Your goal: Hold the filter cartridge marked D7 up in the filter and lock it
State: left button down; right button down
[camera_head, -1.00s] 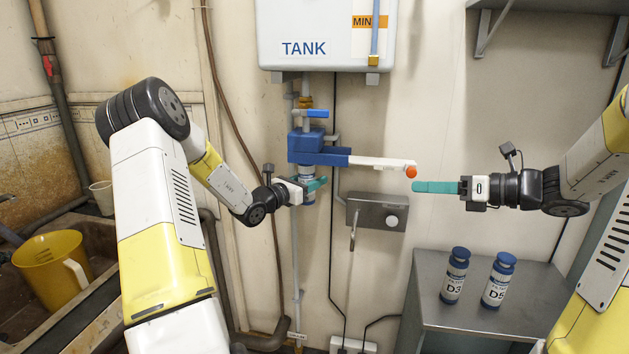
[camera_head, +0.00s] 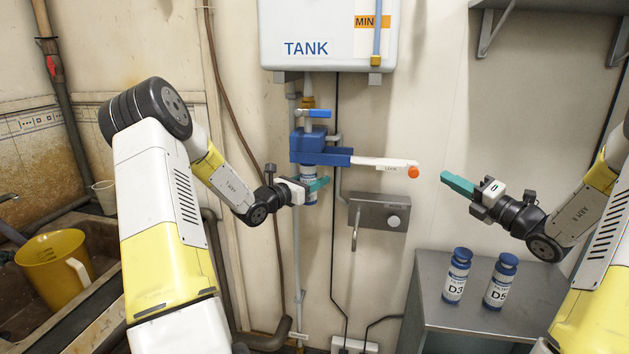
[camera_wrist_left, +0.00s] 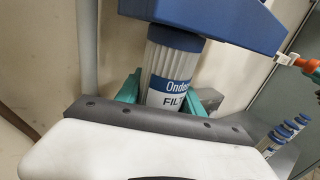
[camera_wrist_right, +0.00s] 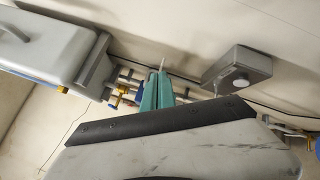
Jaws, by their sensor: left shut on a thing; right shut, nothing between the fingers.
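The blue filter head (camera_head: 307,141) hangs on the pipe under the tank. Its lock lever (camera_head: 380,163) is white with an orange tip (camera_head: 413,172) and points right. My left gripper (camera_head: 318,185) is shut around a white, blue-banded cartridge (camera_head: 309,192) under the head. In the left wrist view the ribbed cartridge (camera_wrist_left: 172,72) stands upright between the teal fingers, its top up against or inside the blue housing (camera_wrist_left: 215,18). Its D7 mark is not visible. My right gripper (camera_head: 445,178) is shut and empty, right of the orange tip and apart from it.
Cartridges D3 (camera_head: 457,276) and D5 (camera_head: 500,281) stand on a grey cabinet (camera_head: 430,305) at lower right. A grey wall box (camera_head: 379,212) sits below the lever. The tank (camera_head: 330,35) is above. A yellow jug (camera_head: 55,262) stands in the sink at left.

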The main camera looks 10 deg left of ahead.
aim_at(410, 175)
jog(key=shift+a, duration=1.8)
dwell(0.6)
jog(key=shift+a, duration=0.45)
jog(key=shift+a, duration=0.15)
jog(key=shift+w+a, duration=0.15)
jog(key=shift+a, duration=2.6)
jog(key=shift+d, duration=0.1)
jog(key=d, duration=0.7)
pick_arm(q)
jog(key=c, duration=0.7)
grip_release()
